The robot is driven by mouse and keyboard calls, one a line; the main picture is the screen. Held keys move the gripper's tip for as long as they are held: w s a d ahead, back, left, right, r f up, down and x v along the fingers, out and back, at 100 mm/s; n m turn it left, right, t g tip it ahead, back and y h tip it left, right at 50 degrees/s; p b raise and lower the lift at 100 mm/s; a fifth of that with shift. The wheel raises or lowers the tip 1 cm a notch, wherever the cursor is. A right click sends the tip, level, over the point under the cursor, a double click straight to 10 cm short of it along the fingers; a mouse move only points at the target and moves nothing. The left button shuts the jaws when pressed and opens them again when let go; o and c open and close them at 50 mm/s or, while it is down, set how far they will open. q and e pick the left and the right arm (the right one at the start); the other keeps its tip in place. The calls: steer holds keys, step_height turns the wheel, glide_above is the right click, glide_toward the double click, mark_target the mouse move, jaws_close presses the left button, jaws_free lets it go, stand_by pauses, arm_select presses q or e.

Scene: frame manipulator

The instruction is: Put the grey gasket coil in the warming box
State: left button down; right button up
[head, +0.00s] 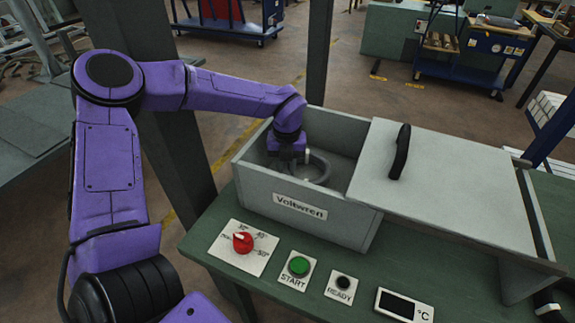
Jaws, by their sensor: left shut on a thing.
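The warming box (355,227) is a grey box labelled "Voltwren" on the green bench. Its left part is open at the top. Its pale sliding lid (455,180), with a black handle (400,152), lies to the right of the opening. The dark grey gasket coil (327,168) is a ring inside the open part, low in the box. My left gripper (299,178) reaches down into the box and is shut on the coil at its left side. The fingertips are partly hidden by the wrist and box wall. My right gripper is out of view.
On the green bench (270,290) in front of the box are a red dial (242,242), a green START button (299,266), a black READY lamp (343,284) and a °C display (403,305). A grey post stands behind my left arm.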

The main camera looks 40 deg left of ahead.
arm_select(q)
steer(key=c, duration=1)
jaws_free()
steer(key=shift+r, duration=0.1)
step_height(320, 180, up, 12)
steer(key=shift+b, duration=0.55)
